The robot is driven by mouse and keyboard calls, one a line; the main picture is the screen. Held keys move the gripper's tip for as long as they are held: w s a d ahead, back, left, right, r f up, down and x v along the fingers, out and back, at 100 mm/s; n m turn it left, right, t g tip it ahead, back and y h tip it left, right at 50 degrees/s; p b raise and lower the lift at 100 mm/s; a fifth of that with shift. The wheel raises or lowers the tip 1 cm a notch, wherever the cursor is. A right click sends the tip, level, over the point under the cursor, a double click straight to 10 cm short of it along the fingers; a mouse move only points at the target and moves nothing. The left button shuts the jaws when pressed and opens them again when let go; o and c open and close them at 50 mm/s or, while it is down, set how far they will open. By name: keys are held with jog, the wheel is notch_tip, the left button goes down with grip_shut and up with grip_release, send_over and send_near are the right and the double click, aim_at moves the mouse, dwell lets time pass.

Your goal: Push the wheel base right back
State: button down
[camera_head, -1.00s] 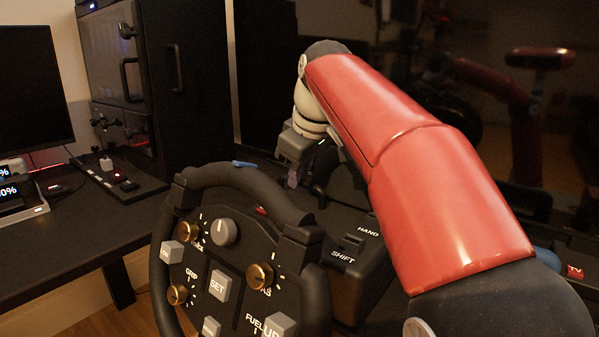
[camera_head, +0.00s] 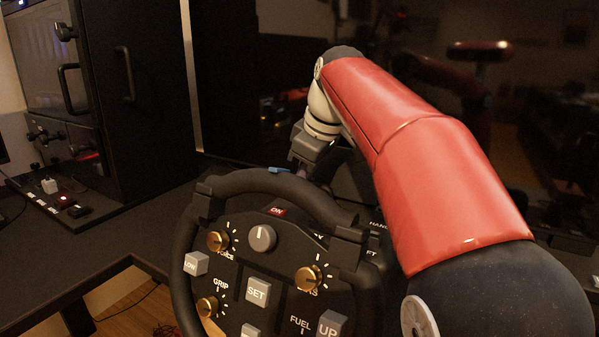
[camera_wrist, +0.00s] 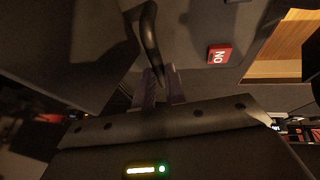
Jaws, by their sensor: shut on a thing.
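The wheel base (camera_head: 372,240) is a dark box behind the black racing wheel (camera_head: 262,185), mostly hidden by the wheel and my red arm. A red ON button (camera_head: 277,211) shows through the wheel's upper gap. In the wrist view the button (camera_wrist: 219,55) sits on a grey face of the base (camera_wrist: 205,82). My gripper (camera_wrist: 160,88) is shut on a dark curved bar (camera_wrist: 150,38) beside that face. I cannot tell what the bar's far end joins. In the head view my gripper (camera_head: 300,172) is behind the wheel's top rim, its fingertips largely hidden.
A black cabinet (camera_head: 105,70) with handles stands at the back left. The desk (camera_head: 135,225) is clear between box and wheel. A large dark glossy screen (camera_head: 430,60) stands behind my arm.

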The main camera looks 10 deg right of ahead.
jog(key=c, duration=1.5)
grip_release()
jog(key=shift+o, duration=0.2)
jog(key=p+v, duration=0.1)
jog(key=v, duration=0.7)
jog(key=shift+s+f, duration=0.1)
jog(key=shift+s, duration=0.05)
